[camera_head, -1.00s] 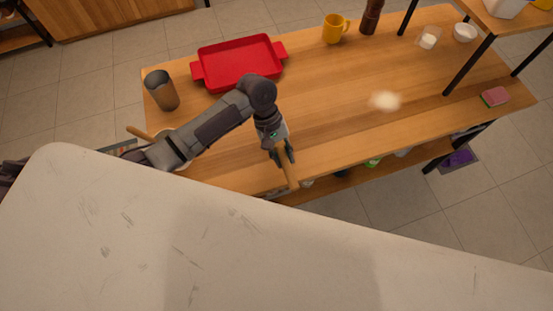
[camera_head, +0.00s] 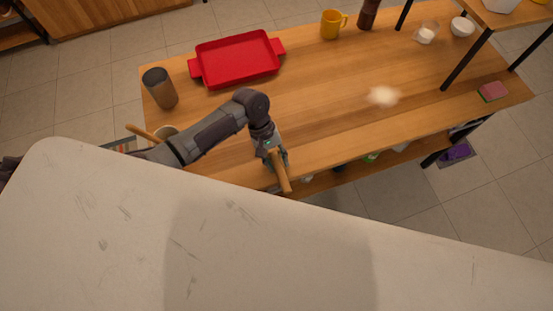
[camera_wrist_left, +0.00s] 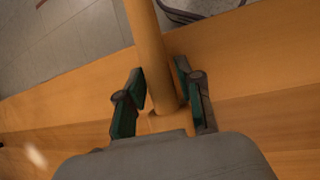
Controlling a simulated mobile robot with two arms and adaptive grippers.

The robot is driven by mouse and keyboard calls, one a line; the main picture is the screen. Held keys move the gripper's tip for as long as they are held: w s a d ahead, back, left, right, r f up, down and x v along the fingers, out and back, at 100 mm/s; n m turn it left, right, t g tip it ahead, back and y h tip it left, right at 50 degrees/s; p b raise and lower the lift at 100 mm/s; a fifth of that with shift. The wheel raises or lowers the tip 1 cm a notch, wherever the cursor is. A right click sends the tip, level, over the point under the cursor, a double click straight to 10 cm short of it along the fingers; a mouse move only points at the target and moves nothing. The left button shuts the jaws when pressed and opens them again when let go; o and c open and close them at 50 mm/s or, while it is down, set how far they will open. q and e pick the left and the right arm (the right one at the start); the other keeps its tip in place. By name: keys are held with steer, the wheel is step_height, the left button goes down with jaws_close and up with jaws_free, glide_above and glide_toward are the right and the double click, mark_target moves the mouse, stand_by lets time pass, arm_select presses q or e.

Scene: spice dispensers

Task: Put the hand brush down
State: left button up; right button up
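The hand brush shows as a light wooden handle (camera_head: 283,180), at the front edge of the wooden table; its bristles cannot be made out. My left gripper (camera_head: 277,158) has its fingers on either side of the handle, near one end. In the left wrist view, the green-padded fingers (camera_wrist_left: 160,82) close in on both sides of the round handle (camera_wrist_left: 151,45), which runs out of the top of the picture. Whether the handle touches the tabletop (camera_head: 330,115) is hard to tell. My right gripper is not in view.
A red tray (camera_head: 237,62), a dark cup (camera_head: 160,88) and a yellow mug (camera_head: 332,24) stand toward the back. Another wooden handle (camera_head: 144,133) is at the left. A pale pile (camera_head: 383,95) and a sponge (camera_head: 492,91) lie at the right. The table's middle is clear.

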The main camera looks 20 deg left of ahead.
arm_select(q)
steer(key=shift+o, duration=0.4)
steer(key=shift+r, duration=0.2)
steer(key=v, duration=1)
steer(key=shift+w+a+r+b, duration=0.15)
steer(key=shift+a+r+b, duration=0.1)
steer(key=shift+b, duration=0.15)
steer(key=shift+w+a+r, duration=0.1)
steer(key=shift+a+r, duration=0.05)
steer(key=shift+r, duration=0.4)
